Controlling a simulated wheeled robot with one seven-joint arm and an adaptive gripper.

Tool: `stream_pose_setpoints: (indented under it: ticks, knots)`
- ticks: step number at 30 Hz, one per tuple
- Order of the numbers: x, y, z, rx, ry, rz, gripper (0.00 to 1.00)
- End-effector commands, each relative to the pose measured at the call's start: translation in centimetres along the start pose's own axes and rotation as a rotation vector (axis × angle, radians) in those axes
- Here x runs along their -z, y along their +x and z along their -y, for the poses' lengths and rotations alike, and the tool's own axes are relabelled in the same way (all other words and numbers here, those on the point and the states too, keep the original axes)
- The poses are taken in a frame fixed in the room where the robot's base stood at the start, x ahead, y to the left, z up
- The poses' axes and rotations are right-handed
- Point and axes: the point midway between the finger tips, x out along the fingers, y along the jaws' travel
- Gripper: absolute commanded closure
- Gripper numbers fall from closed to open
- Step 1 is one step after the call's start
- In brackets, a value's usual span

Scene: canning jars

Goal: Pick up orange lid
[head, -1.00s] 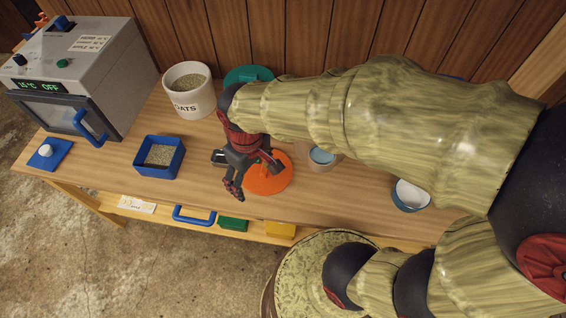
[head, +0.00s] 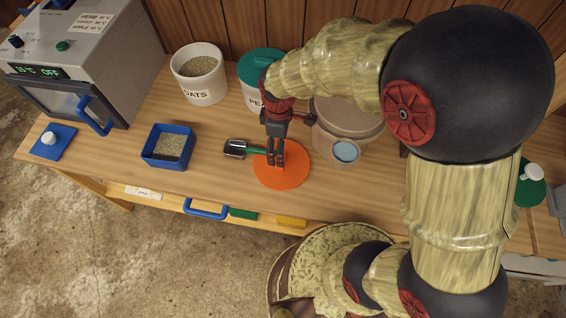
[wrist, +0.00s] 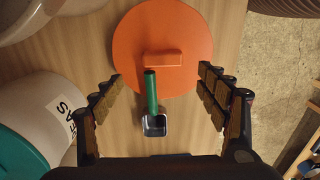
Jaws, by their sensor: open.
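The orange lid (head: 283,178) is a flat disc lying on the wooden table near its front edge. In the wrist view the lid (wrist: 190,35) shows whole, with a raised bar handle (wrist: 163,59) across its middle. My gripper (head: 276,163) points down above the lid, overlapping its upper left part in the head view. In the wrist view my gripper (wrist: 160,77) is open and empty, its fingers spread on either side, with the bar between them and farther off. A scoop (wrist: 152,105) with a green handle lies between the fingers; its handle end overlaps the lid's edge.
The scoop (head: 236,149) lies left of the lid. Behind stand a white oats crock (head: 198,85) and a green-lidded container (head: 261,68). A blue box (head: 168,146) sits left.

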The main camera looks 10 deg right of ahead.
Motion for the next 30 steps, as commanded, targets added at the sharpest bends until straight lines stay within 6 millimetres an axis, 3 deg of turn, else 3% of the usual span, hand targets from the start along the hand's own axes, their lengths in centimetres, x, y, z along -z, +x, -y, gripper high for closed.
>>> stream_pose_setpoints:
  ticks: [17, 25, 30]
  knots:
    - [-0.7, 6.7, 0.5, 0.003, 0.003, 0.002, 0.26]
    - [-0.7, 6.8, 0.5, 0.001, 0.003, 0.001, 0.26]
    - [-0.7, 6.8, 0.5, 0.001, 0.004, 0.001, 0.36]
